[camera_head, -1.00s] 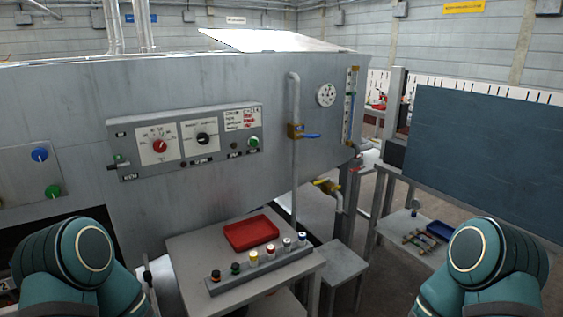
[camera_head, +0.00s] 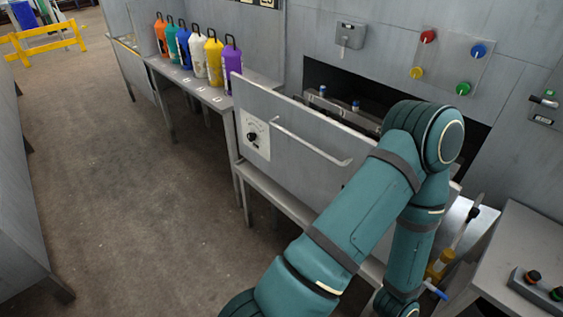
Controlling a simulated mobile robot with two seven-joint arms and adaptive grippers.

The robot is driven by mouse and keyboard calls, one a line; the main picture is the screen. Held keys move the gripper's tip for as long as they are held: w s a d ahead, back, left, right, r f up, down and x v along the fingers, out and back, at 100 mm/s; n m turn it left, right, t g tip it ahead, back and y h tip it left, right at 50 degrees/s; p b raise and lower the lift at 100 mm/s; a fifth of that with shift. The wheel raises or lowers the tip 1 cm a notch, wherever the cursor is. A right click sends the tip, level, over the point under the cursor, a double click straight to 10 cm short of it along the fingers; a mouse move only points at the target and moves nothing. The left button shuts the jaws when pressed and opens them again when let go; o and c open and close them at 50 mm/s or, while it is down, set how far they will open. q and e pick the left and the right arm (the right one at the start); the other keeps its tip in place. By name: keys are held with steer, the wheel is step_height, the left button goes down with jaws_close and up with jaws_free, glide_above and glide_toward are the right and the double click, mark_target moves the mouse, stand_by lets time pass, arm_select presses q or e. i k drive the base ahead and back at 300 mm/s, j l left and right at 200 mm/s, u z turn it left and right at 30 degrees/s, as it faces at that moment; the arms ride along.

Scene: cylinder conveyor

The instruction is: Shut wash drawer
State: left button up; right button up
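The wash drawer has a wide grey front panel (camera_head: 290,118) in the middle of the head view. It stands out from the dark opening (camera_head: 320,74) in the grey machine wall, so the drawer is open. A long bar handle (camera_head: 310,146) runs across the front, with a dial plate (camera_head: 255,137) to its left. Inside, small blue-topped items show behind the front. One of my arms, teal and bent, crosses in front of the drawer's right part and hides it. Neither gripper is in view, and I see no contact with the handle.
Several coloured bottles (camera_head: 213,60) stand on a bench (camera_head: 190,82) left of the drawer. A yellow barrier (camera_head: 45,40) is far left. A grey table (camera_head: 510,250) with knobs stands at right. The floor (camera_head: 140,210) in front of the drawer's left side is clear.

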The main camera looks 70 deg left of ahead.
mark_target(313, 156)
steer(key=u, duration=1.6)
